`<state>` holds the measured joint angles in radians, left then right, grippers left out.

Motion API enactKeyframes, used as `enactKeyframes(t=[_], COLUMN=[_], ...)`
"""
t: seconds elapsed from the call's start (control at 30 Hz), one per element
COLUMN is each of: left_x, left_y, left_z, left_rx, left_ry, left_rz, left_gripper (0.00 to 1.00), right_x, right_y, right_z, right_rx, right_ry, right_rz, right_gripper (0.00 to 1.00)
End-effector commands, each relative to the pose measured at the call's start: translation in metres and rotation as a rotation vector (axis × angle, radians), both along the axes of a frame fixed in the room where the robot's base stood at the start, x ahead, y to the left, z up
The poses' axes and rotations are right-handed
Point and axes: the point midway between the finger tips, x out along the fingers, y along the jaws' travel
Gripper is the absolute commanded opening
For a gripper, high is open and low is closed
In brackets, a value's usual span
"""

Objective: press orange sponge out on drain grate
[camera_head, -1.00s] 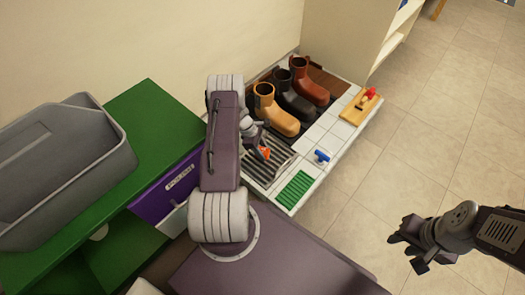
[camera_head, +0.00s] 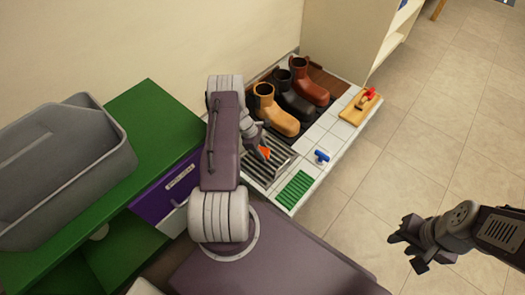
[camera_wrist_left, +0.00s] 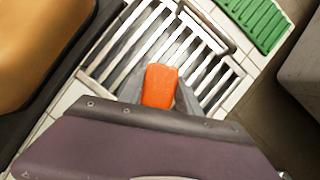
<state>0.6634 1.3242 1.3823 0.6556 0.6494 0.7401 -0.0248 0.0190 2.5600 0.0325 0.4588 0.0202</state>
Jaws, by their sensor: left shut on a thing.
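The orange sponge (camera_wrist_left: 160,86) is held between the fingers of my left gripper (camera_wrist_left: 159,92), which is shut on it. In the left wrist view it shows against the bars of the drain grate (camera_wrist_left: 208,62). In the head view the sponge (camera_head: 264,153) is a small orange patch at the end of my left arm, over the grate (camera_head: 279,159). I cannot tell whether the sponge touches the bars. My right gripper (camera_head: 411,243) is open and empty over the floor at the right.
Boots in tan (camera_head: 273,110), black (camera_head: 292,97) and red-brown stand behind the grate. A green ribbed mat (camera_head: 295,189), a blue-handled item (camera_head: 321,157) and a wooden block with a red handle (camera_head: 357,107) lie on the white tiles. A grey tub (camera_head: 60,165) stands at the left.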

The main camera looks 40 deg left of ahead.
Motion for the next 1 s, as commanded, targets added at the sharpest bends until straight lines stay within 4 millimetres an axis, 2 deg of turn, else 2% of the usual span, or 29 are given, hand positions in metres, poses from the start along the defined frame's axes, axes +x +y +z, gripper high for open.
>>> enactKeyframes(t=[0.17,0.83,1.0], left_x=[-0.001,0.000,0.000], left_y=[0.000,0.000,0.000], left_z=[0.001,0.068,0.070], left_rx=[0.002,0.001,0.001], left_ry=[0.001,0.000,0.000], left_rz=[0.000,0.000,0.000], left_gripper=[0.00,0.00,0.00], right_x=[0.000,0.000,0.000], right_y=[0.000,0.000,0.000], right_z=[0.002,0.063,0.065], right_rx=[0.000,0.000,0.000], right_ry=[0.000,0.000,0.000], right_rz=[0.000,0.000,0.000], right_gripper=[0.34,0.34,0.34])
